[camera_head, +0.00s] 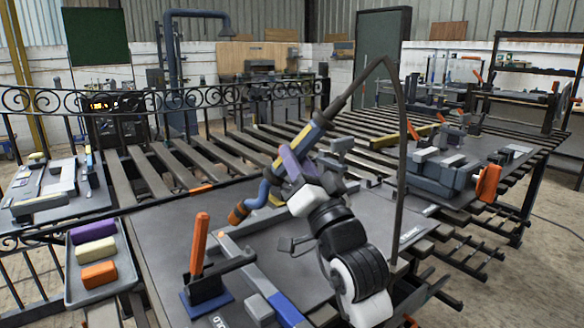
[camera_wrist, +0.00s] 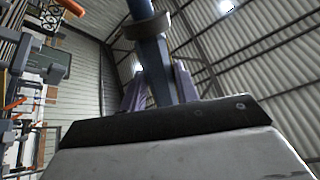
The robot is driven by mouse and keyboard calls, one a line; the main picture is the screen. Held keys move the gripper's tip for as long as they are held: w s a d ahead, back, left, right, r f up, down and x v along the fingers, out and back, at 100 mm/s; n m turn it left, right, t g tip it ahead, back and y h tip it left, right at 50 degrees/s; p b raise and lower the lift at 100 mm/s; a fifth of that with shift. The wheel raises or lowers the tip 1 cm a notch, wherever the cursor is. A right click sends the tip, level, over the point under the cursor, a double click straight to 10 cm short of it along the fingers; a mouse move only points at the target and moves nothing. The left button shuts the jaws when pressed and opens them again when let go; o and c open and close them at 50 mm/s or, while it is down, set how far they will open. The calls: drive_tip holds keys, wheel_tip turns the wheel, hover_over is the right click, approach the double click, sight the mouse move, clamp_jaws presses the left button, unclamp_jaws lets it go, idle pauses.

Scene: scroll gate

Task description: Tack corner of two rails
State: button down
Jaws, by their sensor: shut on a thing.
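My gripper (camera_head: 290,165) is shut on a welding torch (camera_head: 310,132), above the dark worktable. The torch has a yellow and blue handle, a curved blue neck and a copper-orange nozzle (camera_head: 238,214). The nozzle points down and left, near the far end of a grey rail (camera_head: 240,262) on the table. I cannot tell whether it touches. In the wrist view two purple fingers (camera_wrist: 158,90) flank the blue torch body (camera_wrist: 151,62). The rails are not seen there.
A clamp (camera_head: 199,250) with an upright orange handle and blue base stands left of the rail. A tray (camera_head: 72,290) holds purple, cream and orange blocks. A scrolled iron gate (camera_head: 190,100) runs behind the slatted table. A dark cable (camera_head: 403,150) loops from the torch.

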sight(329, 129)
drive_tip(key=shift+s+d+r+p, duration=0.15)
drive_tip(key=shift+d+r, duration=0.65)
drive_tip(key=shift+r, duration=0.2)
drive_tip(key=shift+s+d+r+p, duration=0.1)
drive_tip(key=shift+d+r+p, duration=0.1)
drive_tip(key=shift+d+r, duration=0.75)
drive_tip(key=shift+s+d+r+p, duration=0.15)
drive_tip(key=shift+d+r, duration=0.55)
drive_tip(key=shift+r, duration=0.4)
drive_tip(key=shift+s, duration=0.1)
